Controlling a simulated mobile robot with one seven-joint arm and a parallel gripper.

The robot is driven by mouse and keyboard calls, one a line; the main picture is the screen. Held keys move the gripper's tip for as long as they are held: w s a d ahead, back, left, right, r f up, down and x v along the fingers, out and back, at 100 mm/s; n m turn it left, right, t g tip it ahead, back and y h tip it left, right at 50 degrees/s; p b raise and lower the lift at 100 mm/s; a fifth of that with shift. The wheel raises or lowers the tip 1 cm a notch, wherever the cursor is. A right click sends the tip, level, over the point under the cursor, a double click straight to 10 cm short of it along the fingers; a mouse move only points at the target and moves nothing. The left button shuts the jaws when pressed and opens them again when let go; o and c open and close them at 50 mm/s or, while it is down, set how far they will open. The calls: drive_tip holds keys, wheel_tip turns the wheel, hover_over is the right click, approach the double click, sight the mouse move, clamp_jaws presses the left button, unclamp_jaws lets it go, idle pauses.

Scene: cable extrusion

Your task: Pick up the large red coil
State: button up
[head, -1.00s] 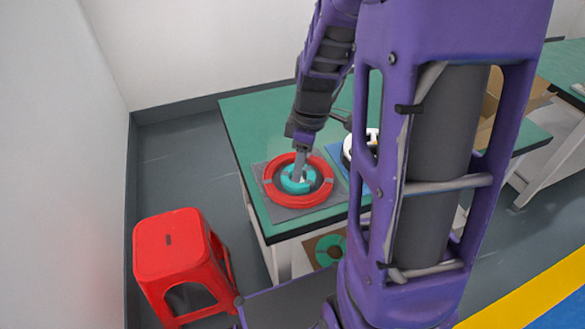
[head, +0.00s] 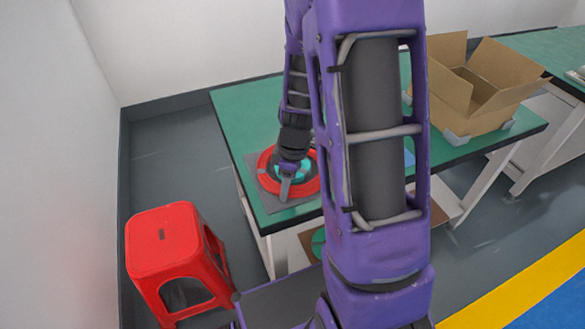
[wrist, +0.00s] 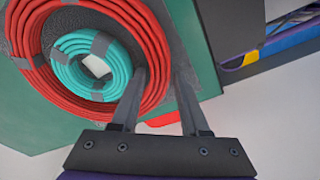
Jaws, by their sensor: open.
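The large red coil (head: 266,180) lies flat on a grey mat on the green table, partly hidden by my arm. In the wrist view the red coil (wrist: 38,77) is taped in several places and surrounds a smaller turquoise coil (wrist: 66,62), which also shows in the head view (head: 307,168). My gripper (head: 285,190) is over the near side of the red coil. In the wrist view my gripper (wrist: 160,78) is open and empty, with one finger over the coil's rim and the other just outside it. I cannot tell how high the fingertips are.
The green table (head: 238,112) has an open cardboard box (head: 480,85) at its right. A red stool (head: 165,240) stands on the floor at the table's front left. The grey mat (head: 252,160) extends past the coil.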

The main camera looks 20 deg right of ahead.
drive_tip(key=shift+c, duration=0.3)
clamp_jaws()
drive_tip(key=shift+r, duration=0.15)
